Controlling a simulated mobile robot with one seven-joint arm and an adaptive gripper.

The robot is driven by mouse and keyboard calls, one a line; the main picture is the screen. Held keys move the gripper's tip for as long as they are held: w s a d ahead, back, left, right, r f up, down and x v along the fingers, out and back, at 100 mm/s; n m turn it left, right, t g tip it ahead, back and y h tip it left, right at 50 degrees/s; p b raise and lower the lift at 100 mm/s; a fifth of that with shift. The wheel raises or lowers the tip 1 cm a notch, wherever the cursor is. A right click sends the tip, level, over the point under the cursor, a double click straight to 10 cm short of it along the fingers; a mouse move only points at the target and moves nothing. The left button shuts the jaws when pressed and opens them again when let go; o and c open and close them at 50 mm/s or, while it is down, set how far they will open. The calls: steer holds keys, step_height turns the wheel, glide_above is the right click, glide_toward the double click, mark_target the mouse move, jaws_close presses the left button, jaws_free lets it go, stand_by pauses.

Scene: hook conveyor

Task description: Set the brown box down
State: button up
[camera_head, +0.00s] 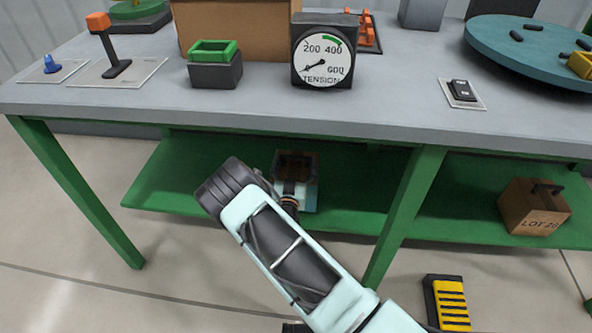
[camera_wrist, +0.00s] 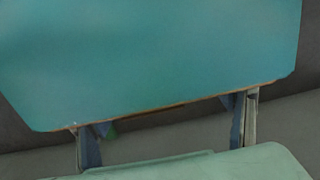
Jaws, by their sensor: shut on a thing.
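My gripper (camera_head: 290,196) reaches under the workbench, at the green lower shelf (camera_head: 168,178). A small box with a dark brown upper part and a pale blue face (camera_head: 309,196) is at its end. In the wrist view a broad teal face with a thin brown edge (camera_wrist: 160,60) fills the upper picture. The fingers of my gripper (camera_wrist: 163,111) stand at the left and right of its lower edge, shut on it. I cannot tell whether the box touches the shelf; my arm hides part of it.
A brown box marked LOT (camera_head: 533,210) with a dark handle sits on the lower shelf at right. A green table leg (camera_head: 404,215) stands right of my gripper. The bench top (camera_head: 400,105) is above, with a tension gauge (camera_head: 324,52). The shelf's left part is clear.

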mark_target(296, 168)
steer(key=shift+f+b, duration=0.3)
steer(key=shift+f, duration=1.05)
steer(key=o, duration=2.1)
steer(key=shift+d+f, duration=0.1)
steer(key=shift+f, duration=0.05)
steer(key=shift+r, duration=0.2)
steer(key=s+p, duration=0.3)
steer(key=s, duration=0.9)
steer(key=shift+a+p, duration=0.2)
steer(key=shift+p, duration=0.2)
